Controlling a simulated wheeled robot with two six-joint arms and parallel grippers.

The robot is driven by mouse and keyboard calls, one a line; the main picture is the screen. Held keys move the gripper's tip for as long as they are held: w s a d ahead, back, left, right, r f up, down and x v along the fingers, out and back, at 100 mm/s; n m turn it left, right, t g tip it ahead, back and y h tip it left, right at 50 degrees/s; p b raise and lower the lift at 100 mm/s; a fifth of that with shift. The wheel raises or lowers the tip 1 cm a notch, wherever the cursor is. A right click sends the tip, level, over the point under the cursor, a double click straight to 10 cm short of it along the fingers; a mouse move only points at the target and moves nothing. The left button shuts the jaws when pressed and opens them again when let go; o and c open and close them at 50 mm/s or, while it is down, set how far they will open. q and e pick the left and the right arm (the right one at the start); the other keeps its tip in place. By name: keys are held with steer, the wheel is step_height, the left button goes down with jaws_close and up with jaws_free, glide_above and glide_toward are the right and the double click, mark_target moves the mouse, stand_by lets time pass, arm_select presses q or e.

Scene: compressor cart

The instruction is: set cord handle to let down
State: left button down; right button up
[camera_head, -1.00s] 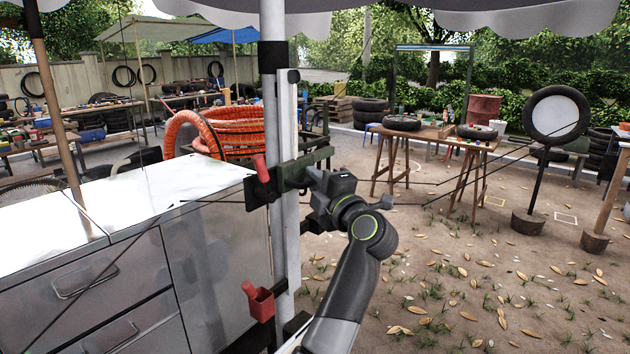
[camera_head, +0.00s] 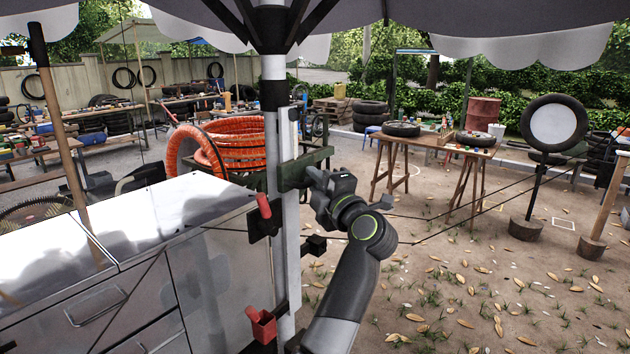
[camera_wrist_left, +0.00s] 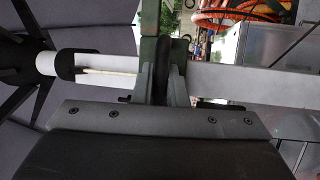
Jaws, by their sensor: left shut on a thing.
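The green handle (camera_head: 305,168), which I take to be the cord handle, is an olive bar frame at the white umbrella pole (camera_head: 285,228), beside the narrow white tube. My left gripper (camera_head: 317,178) comes in from the right and is shut on it. In the left wrist view, the gripper's fingers (camera_wrist_left: 165,78) close around a narrow dark part, and the green bar (camera_wrist_left: 150,20) rises beside it. The exact contact is partly hidden. A red grip (camera_head: 264,205) on a black plate is fixed to the pole below. My right gripper is not in view.
The umbrella canopy (camera_head: 400,12) spreads close overhead. A steel cart (camera_head: 215,270) stands left of the pole. Thin dark lines stretch right. Open ground lies right of the arm.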

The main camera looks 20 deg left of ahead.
arm_select(q)
step_height(320, 180, up, 7)
steer(key=p, duration=0.5)
steer(key=shift+f, duration=0.15)
steer(key=c, duration=1.5)
jaws_free()
steer(key=shift+o, duration=0.2)
steer(key=shift+f, duration=0.1)
steer(key=shift+f, duration=0.1)
